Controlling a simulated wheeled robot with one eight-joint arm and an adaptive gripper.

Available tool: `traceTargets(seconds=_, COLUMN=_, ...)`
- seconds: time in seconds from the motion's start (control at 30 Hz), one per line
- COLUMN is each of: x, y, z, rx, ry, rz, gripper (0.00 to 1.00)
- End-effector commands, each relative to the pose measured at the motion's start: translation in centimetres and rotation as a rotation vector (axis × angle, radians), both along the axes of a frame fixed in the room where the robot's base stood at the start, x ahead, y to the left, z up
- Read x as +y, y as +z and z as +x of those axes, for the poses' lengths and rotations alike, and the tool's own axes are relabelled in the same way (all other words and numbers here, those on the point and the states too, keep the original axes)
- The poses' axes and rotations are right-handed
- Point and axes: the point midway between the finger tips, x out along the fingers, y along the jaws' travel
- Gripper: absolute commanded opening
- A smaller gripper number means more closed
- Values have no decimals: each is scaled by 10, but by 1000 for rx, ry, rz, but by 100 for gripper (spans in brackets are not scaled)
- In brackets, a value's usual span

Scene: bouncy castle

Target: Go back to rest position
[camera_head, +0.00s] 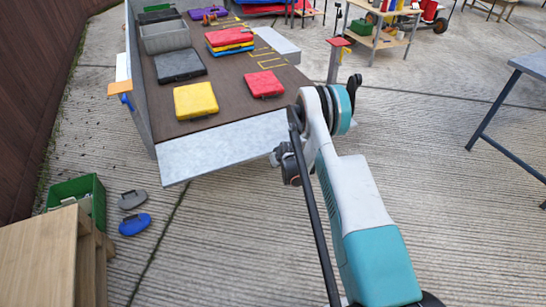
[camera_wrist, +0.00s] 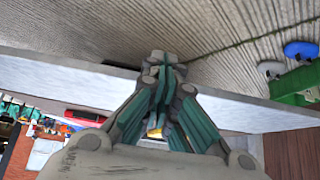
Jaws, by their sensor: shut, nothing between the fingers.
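My gripper (camera_wrist: 168,75) shows in the wrist view with its teal and grey fingers together and nothing between them. It is in front of a pale grey panel (camera_wrist: 60,75), which seems to be the lowered flap (camera_head: 215,146) of the dark platform in the head view. The picture does not show any contact. In the head view my white and teal arm rises from the lower right and bends near the platform's near right corner.
The platform (camera_head: 225,100) carries a yellow case (camera_head: 196,100), a red case (camera_head: 264,84), a dark grey case (camera_head: 180,66) and a grey crate (camera_head: 166,37). A green crate (camera_head: 88,190) and blue pad (camera_head: 135,224) are at lower left. A table (camera_head: 533,65) stands right. Concrete between is clear.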

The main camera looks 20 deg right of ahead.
Motion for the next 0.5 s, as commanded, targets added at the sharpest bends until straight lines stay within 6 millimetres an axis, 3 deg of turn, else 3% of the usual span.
traceTargets(seconds=0.27, x=2, y=2, z=1, rx=0, ry=0, rz=0, gripper=0)
traceTargets(seconds=0.37, x=4, y=22, z=4, rx=0, ry=0, rz=0, gripper=0)
traceTargets(seconds=0.5, x=12, y=74, z=8, rx=1, ry=-2, rz=1, gripper=0)
